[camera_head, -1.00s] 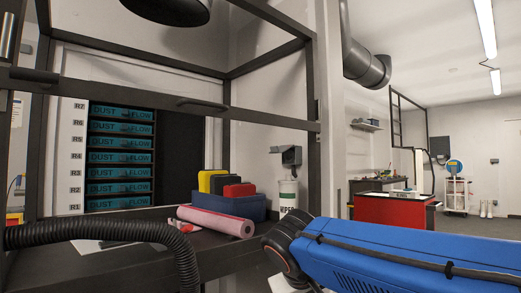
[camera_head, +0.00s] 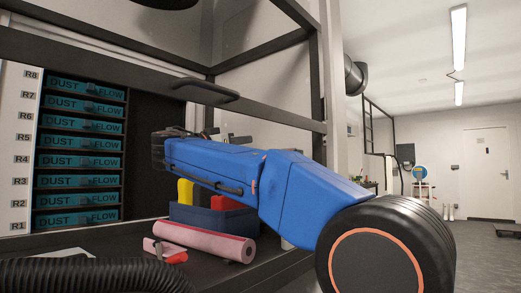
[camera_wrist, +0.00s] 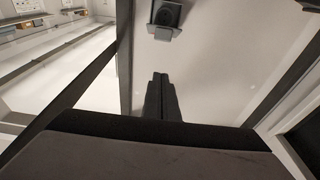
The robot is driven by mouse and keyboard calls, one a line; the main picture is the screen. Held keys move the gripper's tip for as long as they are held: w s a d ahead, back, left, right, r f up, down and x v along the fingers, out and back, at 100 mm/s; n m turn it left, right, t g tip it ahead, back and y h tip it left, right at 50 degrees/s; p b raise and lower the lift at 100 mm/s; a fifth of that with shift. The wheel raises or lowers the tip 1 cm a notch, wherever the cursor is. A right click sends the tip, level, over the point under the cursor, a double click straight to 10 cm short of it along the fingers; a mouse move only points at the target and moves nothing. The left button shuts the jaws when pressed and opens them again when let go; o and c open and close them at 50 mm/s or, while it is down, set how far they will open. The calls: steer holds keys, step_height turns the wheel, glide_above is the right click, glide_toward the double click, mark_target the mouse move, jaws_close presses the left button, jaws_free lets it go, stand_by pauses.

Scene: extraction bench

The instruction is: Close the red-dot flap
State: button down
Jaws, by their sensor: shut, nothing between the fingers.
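No red dot shows in either view. In the wrist view a small grey wall box (camera_wrist: 168,13) with a round dark opening has a flat plate (camera_wrist: 163,33) jutting out below it; I cannot tell if this is the flap. My gripper (camera_wrist: 161,76) is shut and empty in the wrist view, its dark fingers pointing toward the box and apart from it. In the head view my blue arm reaches left into the framed bench, and it hides the place where the wall box stood.
Teal DUST FLOW units (camera_head: 80,161) fill a labelled rack at left. A navy bin (camera_head: 212,217) holds yellow and red cases. A pink roll (camera_head: 205,241) and a black hose (camera_head: 95,274) lie in front. A dark frame bar with a handle (camera_head: 204,92) crosses above my arm.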

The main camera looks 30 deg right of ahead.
steer(key=w+d+f, duration=0.1)
steer(key=w+d, duration=0.3)
steer(key=d, duration=0.7)
steer(key=shift+f, duration=0.25)
stand_by(0.3)
steer(key=shift+f, duration=0.1)
steer(key=w+d+f+t+h, duration=0.1)
steer(key=w+d+f+h, duration=0.1)
steer(key=d+f, duration=0.5)
steer(key=shift+w+d+f+h, duration=0.15)
steer(key=shift+w+f+h, duration=0.25)
steer(key=shift+f, duration=1.9)
